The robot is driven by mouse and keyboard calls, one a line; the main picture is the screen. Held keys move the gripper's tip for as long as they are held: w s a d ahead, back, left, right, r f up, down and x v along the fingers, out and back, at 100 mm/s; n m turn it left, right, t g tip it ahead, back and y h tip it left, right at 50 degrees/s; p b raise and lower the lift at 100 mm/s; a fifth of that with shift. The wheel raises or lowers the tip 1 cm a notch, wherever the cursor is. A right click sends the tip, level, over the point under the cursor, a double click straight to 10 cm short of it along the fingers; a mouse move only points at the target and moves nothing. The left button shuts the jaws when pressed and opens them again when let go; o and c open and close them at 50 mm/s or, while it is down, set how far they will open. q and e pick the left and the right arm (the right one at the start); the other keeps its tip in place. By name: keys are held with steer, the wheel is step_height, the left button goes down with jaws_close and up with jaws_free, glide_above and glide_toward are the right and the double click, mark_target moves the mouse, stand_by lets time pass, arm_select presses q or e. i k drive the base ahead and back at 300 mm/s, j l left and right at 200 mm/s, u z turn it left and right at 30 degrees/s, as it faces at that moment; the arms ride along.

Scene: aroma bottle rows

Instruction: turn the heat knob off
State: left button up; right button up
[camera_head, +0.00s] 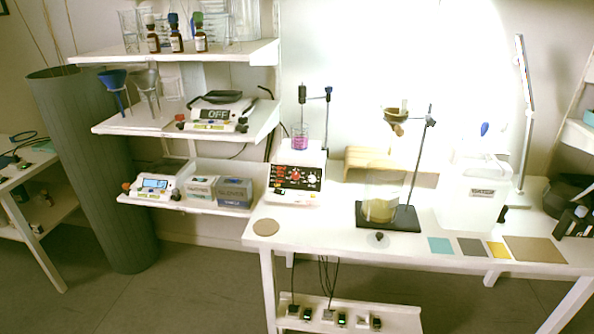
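A white hotplate-like device (284,193) stands at the left end of the white table. Its black front panel (296,178) carries a red central knob (299,172) and several small red and white marks. The picture is too small to read the labels or tell which control is the heat knob, or its setting. A beaker of pink liquid (300,141) stands on top of the device, beside a thin rod stand. Neither of my grippers is in view.
A beaker of yellowish liquid (380,210) stands on a black stand base (405,220) to the right. A round brown coaster (266,227) lies front left. Shelves at left hold a unit reading "OFF" (217,114) and boxes (234,192). The table front between coaster and stand is mostly clear.

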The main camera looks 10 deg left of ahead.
mark_target(295, 176)
steer(key=i+l+u, duration=0.2)
steer(key=u, duration=0.3)
steer(key=i+l+u, duration=0.25)
steer(key=u, duration=0.2)
steer(key=l, duration=0.1)
